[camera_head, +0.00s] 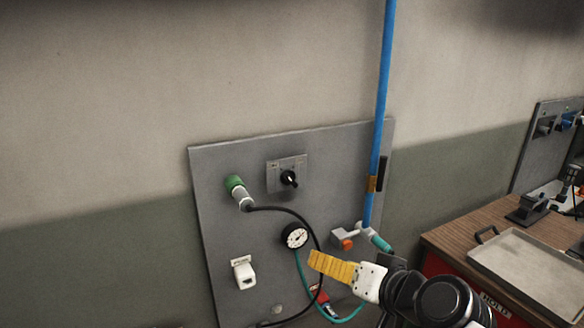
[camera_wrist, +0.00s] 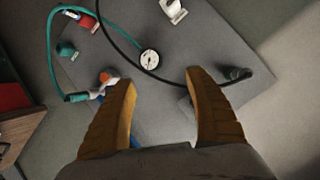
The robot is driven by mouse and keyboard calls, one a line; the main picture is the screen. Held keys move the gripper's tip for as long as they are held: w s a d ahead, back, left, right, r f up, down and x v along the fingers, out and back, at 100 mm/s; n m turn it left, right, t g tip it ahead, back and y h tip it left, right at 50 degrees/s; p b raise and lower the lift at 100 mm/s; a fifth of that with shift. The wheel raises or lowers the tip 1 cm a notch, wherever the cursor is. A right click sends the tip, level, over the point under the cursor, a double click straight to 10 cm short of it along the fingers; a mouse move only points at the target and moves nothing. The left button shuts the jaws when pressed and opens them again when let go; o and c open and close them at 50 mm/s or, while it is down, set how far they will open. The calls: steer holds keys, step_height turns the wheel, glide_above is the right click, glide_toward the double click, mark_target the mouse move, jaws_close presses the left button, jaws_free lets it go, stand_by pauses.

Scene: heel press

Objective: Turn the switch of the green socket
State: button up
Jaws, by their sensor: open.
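A green socket (camera_head: 236,184) with a grey plug and black cable sits on the upper left of a grey wall panel (camera_head: 225,215). It shows dark near the right finger in the wrist view (camera_wrist: 236,73). A black rotary switch (camera_head: 289,178) on a grey plate is to the right of the green socket. In the wrist view the switch is not clearly visible, and my right finger covers part of that area. My gripper (camera_head: 332,267) has yellow fingers and is in front of the panel's lower right in the head view. In the wrist view it is open and empty (camera_wrist: 160,100).
A pressure gauge (camera_head: 295,236), a white socket (camera_head: 243,271) and an orange-and-white valve (camera_head: 346,239) are on the panel. A blue pipe (camera_head: 380,110) runs up its right side. A black cable and teal hose loop near my gripper. A bench with a metal tray (camera_head: 520,268) stands right.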

mark_target(293, 182)
steer(key=w+a+r+m+t+y+p, duration=0.2)
steer(key=w+a+r+m+t+p, duration=0.25)
steer(key=w+r, duration=0.4)
steer(key=x, duration=0.3)
steer(key=b+x, duration=0.1)
steer(key=x, duration=0.3)
steer(key=b+x, duration=0.1)
steer(key=x, duration=0.3)
steer(key=shift+r, duration=0.3)
steer(key=c, duration=1.2)
